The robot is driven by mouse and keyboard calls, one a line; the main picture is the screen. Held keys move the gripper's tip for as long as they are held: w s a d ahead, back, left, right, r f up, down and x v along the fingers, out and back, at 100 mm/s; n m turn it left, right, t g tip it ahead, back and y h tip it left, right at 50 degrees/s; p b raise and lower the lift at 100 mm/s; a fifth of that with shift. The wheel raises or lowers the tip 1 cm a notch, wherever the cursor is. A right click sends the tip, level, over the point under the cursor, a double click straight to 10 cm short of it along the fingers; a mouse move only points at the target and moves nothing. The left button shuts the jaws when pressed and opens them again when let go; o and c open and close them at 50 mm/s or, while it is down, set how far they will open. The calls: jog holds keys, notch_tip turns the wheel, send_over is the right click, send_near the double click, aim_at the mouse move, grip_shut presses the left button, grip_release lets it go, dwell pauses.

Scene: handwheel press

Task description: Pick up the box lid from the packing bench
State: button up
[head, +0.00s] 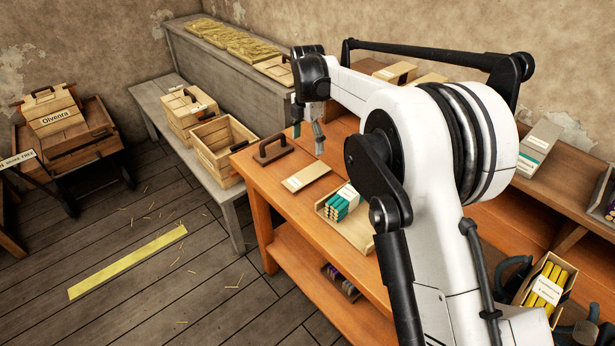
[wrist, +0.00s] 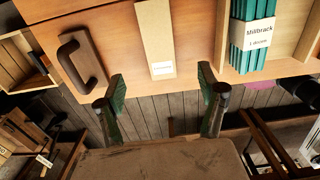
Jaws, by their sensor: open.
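The box lid (head: 306,177) is a flat pale wooden slat with a small white label, lying on the orange packing bench (head: 257,196). In the wrist view the lid (wrist: 155,35) runs away from me between my fingers, its labelled end nearest. My gripper (head: 308,137) is open and empty above the bench, at the lid's far side in the head view. In the wrist view my gripper (wrist: 162,82) has a finger either side of the lid's line, apart from it. An open wooden box (head: 362,238) of teal pencils (head: 341,203) stands beside the lid.
A dark block with a handle (head: 272,152) sits on the bench at the lid's other side; it also shows in the wrist view (wrist: 84,62). A grey bench (head: 150,92) with wooden crates (head: 219,148) stands left. Box (head: 546,288) of yellow sticks is at lower right.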

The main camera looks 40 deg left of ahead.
aim_at(307, 175)
notch_tip(307, 175, down, 13)
jog(key=shift+a+f+p, duration=0.1)
jog(key=shift+f+p, duration=0.1)
jog(key=shift+p, duration=0.35)
jog(key=c, duration=1.2)
jog(key=shift+r, duration=0.15)
